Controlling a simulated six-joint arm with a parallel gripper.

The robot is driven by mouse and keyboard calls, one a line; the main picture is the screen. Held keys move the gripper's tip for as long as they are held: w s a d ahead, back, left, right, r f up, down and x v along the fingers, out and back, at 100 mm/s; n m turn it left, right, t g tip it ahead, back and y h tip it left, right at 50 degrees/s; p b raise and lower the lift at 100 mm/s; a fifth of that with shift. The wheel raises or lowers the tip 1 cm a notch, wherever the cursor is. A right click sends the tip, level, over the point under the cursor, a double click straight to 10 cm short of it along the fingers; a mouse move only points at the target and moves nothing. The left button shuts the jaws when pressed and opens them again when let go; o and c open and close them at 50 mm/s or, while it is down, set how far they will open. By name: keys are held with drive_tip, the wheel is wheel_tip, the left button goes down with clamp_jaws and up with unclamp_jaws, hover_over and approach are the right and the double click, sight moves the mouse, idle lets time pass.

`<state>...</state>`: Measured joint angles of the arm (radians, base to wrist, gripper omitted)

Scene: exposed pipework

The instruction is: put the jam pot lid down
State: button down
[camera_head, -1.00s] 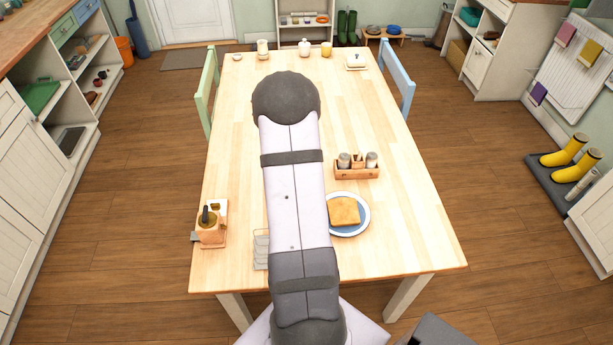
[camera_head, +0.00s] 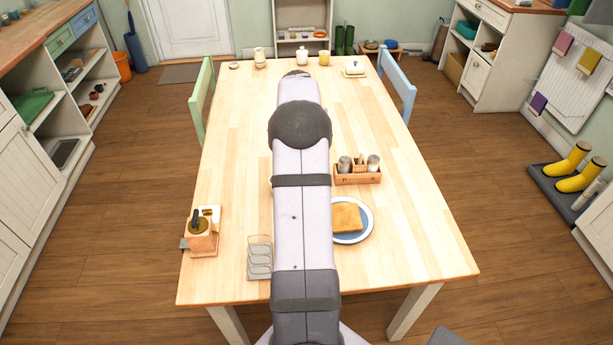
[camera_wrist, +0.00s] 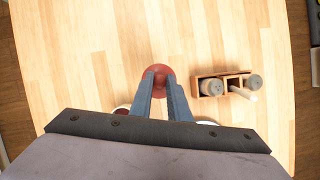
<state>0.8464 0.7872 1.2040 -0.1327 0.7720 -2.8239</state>
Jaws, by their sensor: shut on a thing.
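The round red jam pot lid (camera_wrist: 160,71) shows in the wrist view between the tips of my gripper (camera_wrist: 158,86). My gripper is shut on it. The lid is over the bare wooden table (camera_wrist: 60,75); I cannot tell how high above the wood it is. In the head view my arm hides both the gripper and the lid.
A wooden caddy (camera_head: 357,178) with several shakers stands right of my arm; it also shows in the wrist view (camera_wrist: 225,76). The left-middle tabletop is clear.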

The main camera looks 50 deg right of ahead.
drive_tip(key=shift+s+a+f, duration=0.1)
drive_tip(key=shift+s+a, duration=0.1)
drive_tip(key=shift+f+p, duration=0.9)
drive_tip(key=shift+f, duration=4.15)
drive_tip(key=shift+f, duration=0.15)
drive_tip(key=c, duration=1.7)
unclamp_jaws()
drive_tip(key=shift+o, duration=0.2)
drive_tip(key=b+v, duration=0.1)
drive_tip(key=v, duration=1.1)
drive_tip(key=shift+b, duration=0.35)
